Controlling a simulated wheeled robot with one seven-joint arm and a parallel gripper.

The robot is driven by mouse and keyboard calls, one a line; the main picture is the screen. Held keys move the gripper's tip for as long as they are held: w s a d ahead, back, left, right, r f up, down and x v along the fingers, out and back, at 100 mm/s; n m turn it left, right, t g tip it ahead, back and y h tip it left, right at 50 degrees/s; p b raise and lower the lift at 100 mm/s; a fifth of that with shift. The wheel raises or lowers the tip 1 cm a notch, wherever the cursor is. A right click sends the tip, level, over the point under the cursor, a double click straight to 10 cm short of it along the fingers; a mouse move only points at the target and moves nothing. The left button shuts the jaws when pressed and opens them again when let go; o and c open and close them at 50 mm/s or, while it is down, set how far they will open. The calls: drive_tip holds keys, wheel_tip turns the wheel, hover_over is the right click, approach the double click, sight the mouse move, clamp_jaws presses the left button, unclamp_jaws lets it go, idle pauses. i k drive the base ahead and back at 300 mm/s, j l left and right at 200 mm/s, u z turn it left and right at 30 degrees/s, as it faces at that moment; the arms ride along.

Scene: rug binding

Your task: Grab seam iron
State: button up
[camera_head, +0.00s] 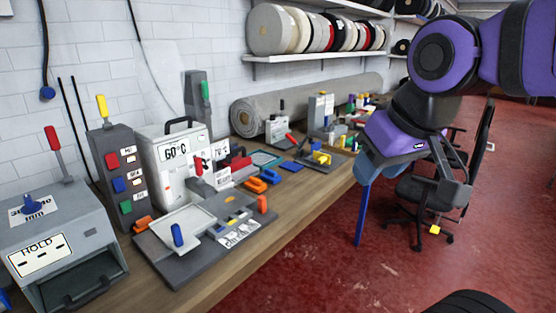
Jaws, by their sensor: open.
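I cannot tell for sure which item is the seam iron. A white box (172,165) marked 60°C, with a dark top handle, stands on the workbench (200,290). Beside it is a small grey and white device with a red handle (238,163), partly crowded by other tools. In front lies a grey plate fixture (187,232) with a blue knob. My gripper (422,178) hangs at the right, past the bench's front edge, well apart from these items. Its jaws are open and I see nothing held in them.
A grey machine marked HOLD (48,240) and a button tower (118,180) fill the near left. A grey rug roll (300,103) lies along the wall under a shelf of tape rolls (315,31). A black chair (470,160) stands behind my gripper. Red floor (310,270) is open in front.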

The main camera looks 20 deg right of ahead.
sight(238, 164)
drive_tip(key=i+l+u, duration=0.1)
drive_tip(key=i+l, duration=0.15)
drive_tip(key=i+l+u, duration=0.25)
drive_tip(key=i+l, duration=0.15)
drive_tip(key=l, duration=0.2)
drive_tip(key=i+l+u, duration=0.1)
drive_tip(key=l, duration=0.25)
drive_tip(key=i+l+u, duration=0.1)
drive_tip(key=i+l, duration=0.2)
drive_tip(key=i+l+u, duration=0.1)
drive_tip(key=l, duration=0.3)
drive_tip(key=i+l+u, duration=0.1)
drive_tip(key=l, duration=0.25)
drive_tip(key=i+l+u, duration=0.15)
drive_tip(key=l, duration=0.25)
drive_tip(key=i, duration=0.1)
